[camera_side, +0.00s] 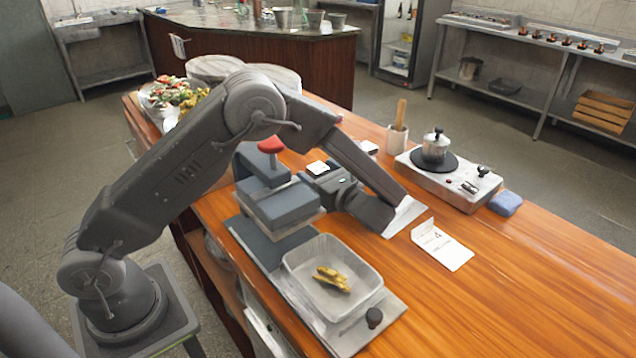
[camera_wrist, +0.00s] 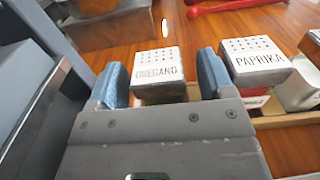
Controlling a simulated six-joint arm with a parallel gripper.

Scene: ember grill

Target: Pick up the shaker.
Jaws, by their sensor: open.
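Two shakers with pale perforated square tops show in the wrist view. One reads OREGANO (camera_wrist: 158,72) and the other, to its right, reads PAPRIKA (camera_wrist: 257,60). My gripper (camera_wrist: 163,80) is open, with its blue finger pads on either side of the oregano shaker. Its right finger stands between the two shakers. I cannot tell whether either finger touches a shaker, and their lower bodies are largely hidden. In the side view my gripper (camera_side: 322,176) is low over the wooden counter, by a small white square top (camera_side: 318,167).
A grey press with a red knob (camera_side: 270,145) stands close left of my gripper. A clear tray (camera_side: 312,256) with yellow food sits in front. A hot plate (camera_side: 450,182) with a pot, a blue sponge (camera_side: 505,203) and a card (camera_side: 442,246) lie right. The counter's right front is clear.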

